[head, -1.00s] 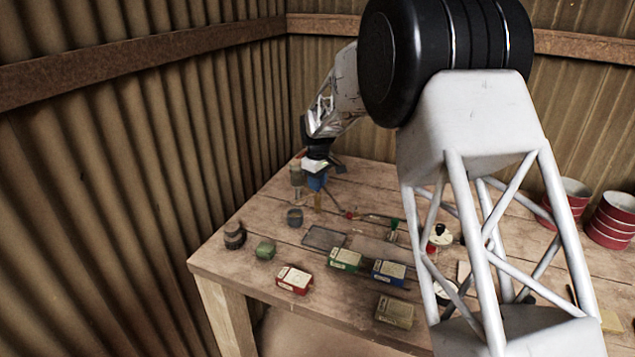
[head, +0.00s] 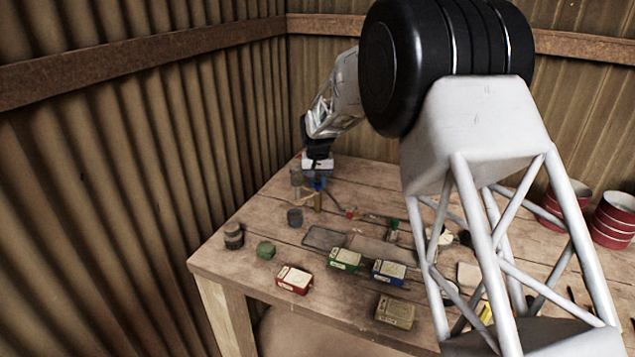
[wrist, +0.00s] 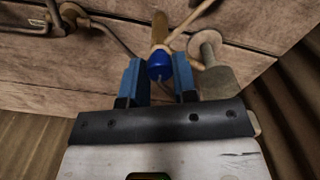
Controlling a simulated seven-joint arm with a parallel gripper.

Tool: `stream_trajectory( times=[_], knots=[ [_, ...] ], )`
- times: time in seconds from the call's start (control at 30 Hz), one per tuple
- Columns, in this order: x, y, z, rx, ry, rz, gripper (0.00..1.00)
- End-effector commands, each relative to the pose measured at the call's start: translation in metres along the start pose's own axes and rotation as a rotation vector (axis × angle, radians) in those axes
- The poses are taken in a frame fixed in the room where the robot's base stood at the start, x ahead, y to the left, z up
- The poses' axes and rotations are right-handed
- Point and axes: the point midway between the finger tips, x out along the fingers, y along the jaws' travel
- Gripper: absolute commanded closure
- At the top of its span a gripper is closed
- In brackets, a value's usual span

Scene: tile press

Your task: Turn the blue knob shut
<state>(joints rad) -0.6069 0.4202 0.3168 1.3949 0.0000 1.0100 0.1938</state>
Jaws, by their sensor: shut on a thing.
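The blue knob (wrist: 160,66) shows in the wrist view between the two blue fingers of my gripper (wrist: 160,80). It sits on a brass-coloured fitting (wrist: 160,30) with thin arms. My gripper is shut on the knob, with one finger on each side. In the head view my gripper (head: 317,180) is at the far left corner of the table, pointing down, and the knob is mostly hidden by the fingers. The brass fitting stands just below it there.
A grey cylindrical thing (wrist: 217,65) stands close to the right of the fingers in the wrist view. Corrugated walls (head: 240,110) stand close behind the corner.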

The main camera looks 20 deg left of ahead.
Motion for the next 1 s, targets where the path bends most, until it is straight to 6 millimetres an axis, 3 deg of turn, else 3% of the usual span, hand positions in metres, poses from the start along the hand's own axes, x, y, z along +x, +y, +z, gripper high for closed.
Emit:
stream_trajectory(
  times=[0.3, 0.8, 0.83, 1.0],
  knots=[
    [-0.001, -0.0003, -0.0007, 0.143, 0.002, -0.001, 0.97],
    [-0.0009, -0.0002, -0.0007, 0.167, 0.002, -0.001, 0.97],
    [-0.0009, -0.0002, -0.0007, 0.167, 0.002, -0.001, 0.7],
    [-0.0006, -0.0001, -0.0004, 0.167, 0.001, 0.0, 0.48]
  ],
)
